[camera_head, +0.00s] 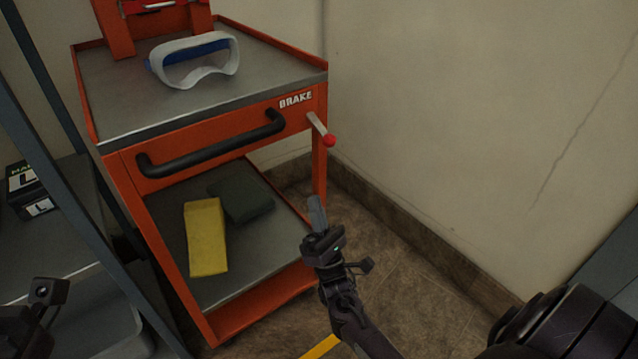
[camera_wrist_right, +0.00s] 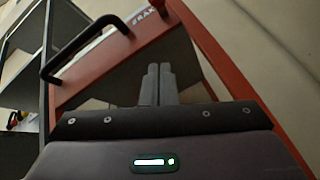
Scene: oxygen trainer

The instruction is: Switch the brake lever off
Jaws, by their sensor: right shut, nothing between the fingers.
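The brake lever (camera_head: 317,124) is a short pale bar with a red knob (camera_head: 330,141). It sticks out at the right front corner of an orange cart, by the white BRAKE lettering (camera_head: 295,101), and slants down to the right. My right gripper (camera_head: 315,199) is shut and empty, below the knob and apart from it.
The cart (camera_head: 225,121) has a black handle (camera_head: 210,147) across its front. White goggles (camera_head: 195,62) lie on top; a yellow block (camera_head: 206,237) and a dark green pad (camera_head: 241,198) lie below. A wall (camera_head: 450,110) stands right of the cart. Grey shelving (camera_head: 60,235) stands left.

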